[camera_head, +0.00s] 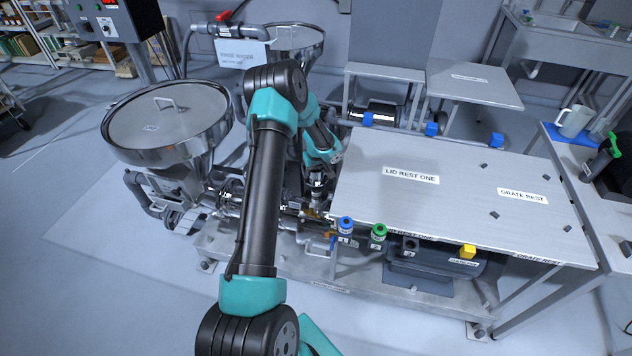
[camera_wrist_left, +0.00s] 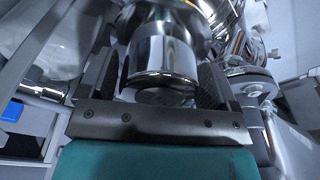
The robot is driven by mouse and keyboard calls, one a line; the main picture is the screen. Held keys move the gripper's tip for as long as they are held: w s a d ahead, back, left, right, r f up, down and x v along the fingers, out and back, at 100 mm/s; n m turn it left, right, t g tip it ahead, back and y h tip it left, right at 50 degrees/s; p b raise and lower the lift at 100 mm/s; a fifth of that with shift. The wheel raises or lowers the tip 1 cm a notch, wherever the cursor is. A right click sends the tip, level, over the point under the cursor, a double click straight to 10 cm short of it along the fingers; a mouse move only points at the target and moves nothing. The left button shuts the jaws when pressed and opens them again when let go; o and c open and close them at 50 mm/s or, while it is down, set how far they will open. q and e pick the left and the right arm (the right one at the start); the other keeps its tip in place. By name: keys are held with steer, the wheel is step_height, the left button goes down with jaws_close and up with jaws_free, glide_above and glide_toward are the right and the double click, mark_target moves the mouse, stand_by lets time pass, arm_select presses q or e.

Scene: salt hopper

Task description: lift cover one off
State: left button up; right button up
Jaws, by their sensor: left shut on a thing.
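A round metal cover (camera_head: 165,118) with a loop handle (camera_head: 166,103) and a small label lies flat on the front left hopper (camera_head: 180,150). I cannot read its label. My left gripper (camera_head: 318,182) points down among the pipework, right of that hopper and clear of the cover. In the left wrist view its two fingers (camera_wrist_left: 155,78) stand either side of a shiny metal cylinder (camera_wrist_left: 160,50) and are shut on it. The cylinder's upper end is cut off by the view. My right gripper is not in view.
A steel table (camera_head: 450,185) right of the pipework has bare plates marked LID REST ONE (camera_head: 411,175) and GRATE REST (camera_head: 523,196). Blue (camera_head: 345,226) and green (camera_head: 378,233) capped fittings stand at its front left. A second hopper (camera_head: 298,38) stands behind my arm.

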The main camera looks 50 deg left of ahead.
arm_select(q)
step_height(320, 180, up, 8)
steer(key=shift+f, duration=0.15)
stand_by(0.6)
